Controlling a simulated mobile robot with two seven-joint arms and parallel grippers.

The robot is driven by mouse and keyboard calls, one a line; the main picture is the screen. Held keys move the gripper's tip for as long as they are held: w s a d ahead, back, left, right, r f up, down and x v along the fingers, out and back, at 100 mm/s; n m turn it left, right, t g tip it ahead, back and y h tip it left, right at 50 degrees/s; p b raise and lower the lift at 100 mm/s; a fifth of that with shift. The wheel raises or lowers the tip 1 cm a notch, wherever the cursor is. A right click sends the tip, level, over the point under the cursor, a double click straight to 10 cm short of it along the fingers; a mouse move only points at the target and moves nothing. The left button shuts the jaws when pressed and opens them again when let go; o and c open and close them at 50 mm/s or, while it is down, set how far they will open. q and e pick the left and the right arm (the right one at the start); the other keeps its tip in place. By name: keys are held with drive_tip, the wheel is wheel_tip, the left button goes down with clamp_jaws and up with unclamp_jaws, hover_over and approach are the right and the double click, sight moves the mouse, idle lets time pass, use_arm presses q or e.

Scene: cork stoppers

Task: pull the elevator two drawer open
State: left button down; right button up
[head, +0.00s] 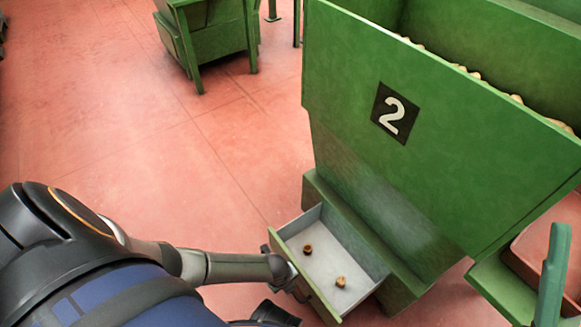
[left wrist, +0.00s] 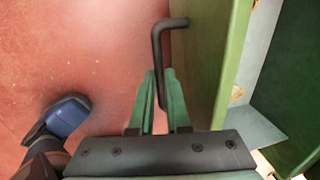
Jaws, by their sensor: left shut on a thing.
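The green elevator (head: 345,125) bears a black plate (head: 395,112) with a white 2. Its drawer (head: 345,292) low at the front stands pulled out, showing a pale grey inside with two small corks, one darker brown (head: 307,249) and one lighter (head: 341,282). My left gripper (head: 292,284) is at the drawer's front face. In the left wrist view my left gripper's green fingers (left wrist: 160,88) are shut on the black bar handle (left wrist: 157,45), beside the green drawer front (left wrist: 208,60). My right gripper is not in view.
Pale corks (head: 475,73) show along the rim of the elevator's top bin. Another green machine (head: 215,35) stands at the back. A reddish tray (head: 535,258) on a green frame is at the right. The red floor (head: 150,160) left of the drawer is clear.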

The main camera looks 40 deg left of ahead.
use_arm(q)
drive_tip(key=shift+a, duration=0.15)
drive_tip(key=c, duration=0.9)
unclamp_jaws()
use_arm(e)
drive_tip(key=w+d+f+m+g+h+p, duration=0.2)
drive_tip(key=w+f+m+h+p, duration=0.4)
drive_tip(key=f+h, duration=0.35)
use_arm(q)
drive_tip(key=shift+s+a+r+p, duration=0.1)
drive_tip(key=shift+s+r+p, duration=0.25)
drive_tip(key=shift+r, duration=1.7)
drive_tip(key=shift+s+a+r+p, duration=0.1)
drive_tip(key=shift+s+r+p, duration=0.2)
drive_tip(key=shift+r, duration=1.75)
drive_tip(key=shift+s+a+r+p, duration=0.15)
drive_tip(key=shift+s+r, duration=0.25)
drive_tip(key=shift+r, duration=1.65)
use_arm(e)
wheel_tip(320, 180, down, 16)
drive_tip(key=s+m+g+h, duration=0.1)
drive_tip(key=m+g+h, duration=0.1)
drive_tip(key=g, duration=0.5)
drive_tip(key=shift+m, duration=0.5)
use_arm(q)
drive_tip(key=shift+d, duration=0.1)
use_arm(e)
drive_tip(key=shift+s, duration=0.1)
